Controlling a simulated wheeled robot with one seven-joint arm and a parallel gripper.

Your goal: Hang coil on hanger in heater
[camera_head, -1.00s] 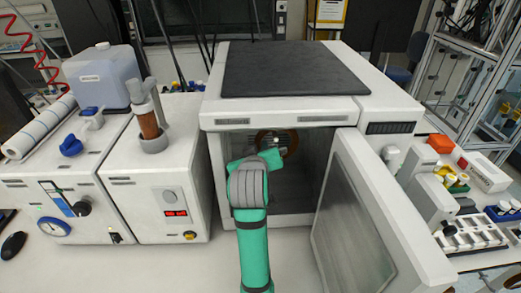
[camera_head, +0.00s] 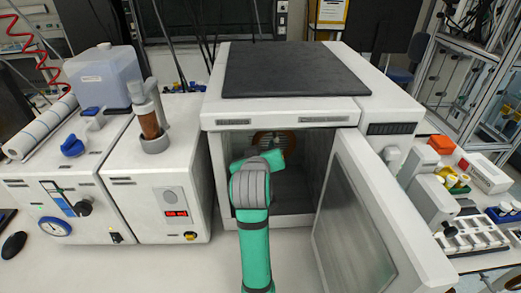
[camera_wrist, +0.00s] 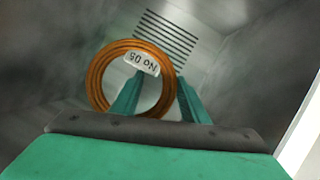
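The coil (camera_wrist: 98,78) is an orange-brown ring with a white label that reads upside down. In the wrist view it is upright in front of the heater's back wall. It also shows in the head view (camera_head: 263,142), high inside the heater (camera_head: 223,122), partly covered by my arm. My gripper (camera_wrist: 158,92) has its two green fingers apart, one over the coil's opening and one beyond its right side. I see no finger closed on the rim. The hanger cannot be made out, so how the coil is supported is unclear.
The heater door (camera_head: 365,215) stands open to the right of my arm. Side walls are close around the gripper, and dark vent slots (camera_wrist: 165,40) mark the back wall. A white control unit (camera_head: 155,195) stands left of the heater, and vials and racks stand to the right.

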